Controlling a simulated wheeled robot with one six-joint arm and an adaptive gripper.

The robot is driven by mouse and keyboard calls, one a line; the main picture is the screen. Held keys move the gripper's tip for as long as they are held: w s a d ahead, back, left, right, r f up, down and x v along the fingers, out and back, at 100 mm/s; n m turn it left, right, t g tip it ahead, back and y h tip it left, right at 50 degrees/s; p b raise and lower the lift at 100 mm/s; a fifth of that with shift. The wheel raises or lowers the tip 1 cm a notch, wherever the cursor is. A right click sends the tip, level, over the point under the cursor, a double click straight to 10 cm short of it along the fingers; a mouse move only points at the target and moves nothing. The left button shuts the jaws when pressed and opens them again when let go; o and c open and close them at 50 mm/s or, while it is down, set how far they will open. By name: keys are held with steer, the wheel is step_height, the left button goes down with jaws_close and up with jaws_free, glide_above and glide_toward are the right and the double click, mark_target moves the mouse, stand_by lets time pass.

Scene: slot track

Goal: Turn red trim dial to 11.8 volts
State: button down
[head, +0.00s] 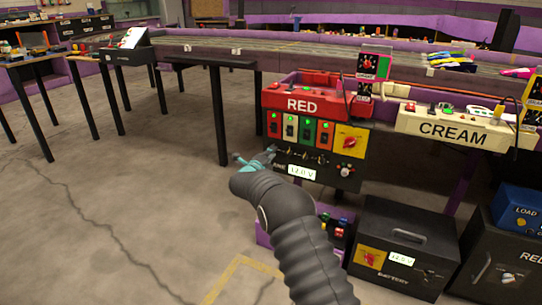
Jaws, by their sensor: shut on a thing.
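The red station's black panel (325,181) hangs below the box marked RED (303,105). A lit white display (302,172) on the panel seems to read 12.0 V, but its digits are small and blurred. My teal gripper (271,152) is at the panel's upper left. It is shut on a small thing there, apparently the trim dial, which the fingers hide. The dial's pointer and markings cannot be seen.
A yellow plate with a red knob (349,142) and a silver knob (346,170) are to the right of my gripper. Small toggles sit just beside it. A CREAM box (449,130) is farther right. A battery case (404,232) stands below. The floor at left is clear.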

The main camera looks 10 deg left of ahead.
steer(key=n+p, duration=0.3)
steer(key=n, duration=0.8)
steer(key=shift+r, duration=0.15)
stand_by(0.3)
steer(key=c, duration=1.1)
jaws_free()
steer(key=shift+a, duration=0.1)
steer(key=shift+o, duration=0.2)
steer(key=v, duration=1.2)
